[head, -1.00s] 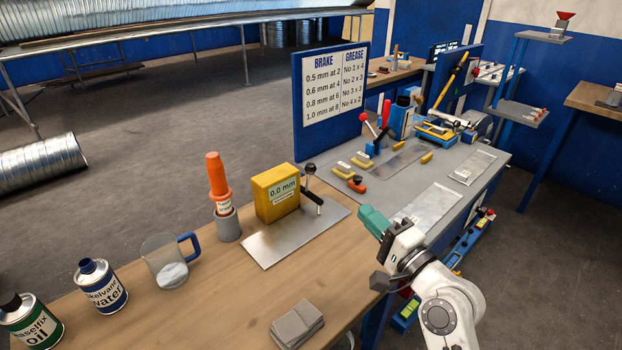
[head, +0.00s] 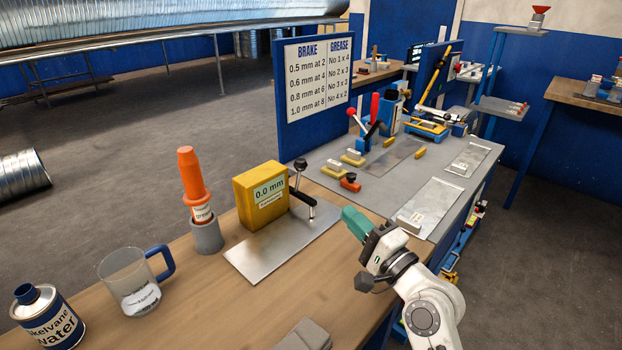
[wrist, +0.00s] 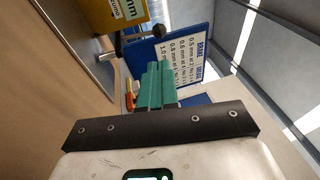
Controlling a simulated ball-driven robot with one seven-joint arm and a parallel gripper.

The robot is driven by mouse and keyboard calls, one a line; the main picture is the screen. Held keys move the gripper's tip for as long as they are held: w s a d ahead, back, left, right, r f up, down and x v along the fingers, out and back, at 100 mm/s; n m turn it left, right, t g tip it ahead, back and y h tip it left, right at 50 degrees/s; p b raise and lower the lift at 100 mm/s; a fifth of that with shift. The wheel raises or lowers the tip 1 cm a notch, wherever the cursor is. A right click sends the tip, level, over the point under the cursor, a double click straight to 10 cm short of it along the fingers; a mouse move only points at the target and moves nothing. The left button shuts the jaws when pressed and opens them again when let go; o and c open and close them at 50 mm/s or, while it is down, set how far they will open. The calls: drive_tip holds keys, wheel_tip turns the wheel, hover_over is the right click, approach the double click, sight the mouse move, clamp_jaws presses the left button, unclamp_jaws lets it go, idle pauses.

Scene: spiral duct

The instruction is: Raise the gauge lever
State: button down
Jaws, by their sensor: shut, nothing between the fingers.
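The yellow gauge (head: 262,196) stands on the wooden bench, its display reading 0.0 mm. Its black lever (head: 302,190) with a ball knob (head: 300,165) is on its right side, over a flat metal sheet (head: 280,245). My gripper (head: 352,217), with green fingers, is to the right of the lever, apart from it, above the bench's right edge. In the wrist view the green fingers (wrist: 156,84) are together and empty. The gauge (wrist: 115,12) and the lever's dark knob (wrist: 158,31) show beyond them.
An orange bottle in a grey holder (head: 206,236), a clear mug with a blue handle (head: 132,285) and a Skelvane water can (head: 48,318) stand left of the gauge. A grey pad stack (head: 306,335) lies in front. The grey bench (head: 325,165) with tools and a sign board lies behind.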

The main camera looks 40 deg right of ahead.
sight(304, 168)
drive_tip(key=shift+w, duration=0.1)
drive_tip(key=p+x, duration=0.2)
drive_tip(key=x, duration=1.1)
drive_tip(key=shift+w+d+r+p, duration=0.1)
drive_tip(key=shift+w+p, duration=0.2)
drive_tip(key=shift+w, duration=0.1)
drive_tip(key=shift+r, duration=0.15)
